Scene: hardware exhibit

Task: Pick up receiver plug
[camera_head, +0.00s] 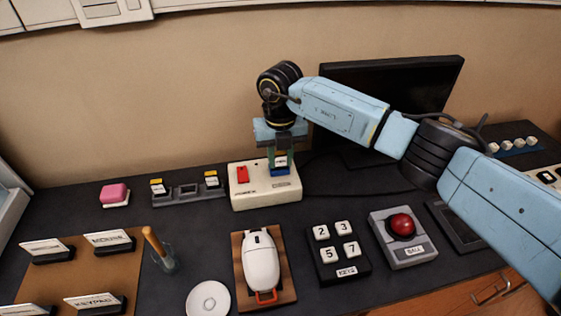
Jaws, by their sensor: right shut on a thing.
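My right gripper (282,158) reaches down from above, over the right half of a white box (264,200). It is shut on a small blue piece with a pale label (281,163), which I take to be the receiver plug. The fingers partly hide this piece. It stands at the top of the box, and I cannot tell whether it is seated in it or just clear of it. My left gripper is not in view.
A red switch (242,174) sits on the box's left half. A socket rack (188,192) stands left of it and a dark monitor (420,85) behind my right arm.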

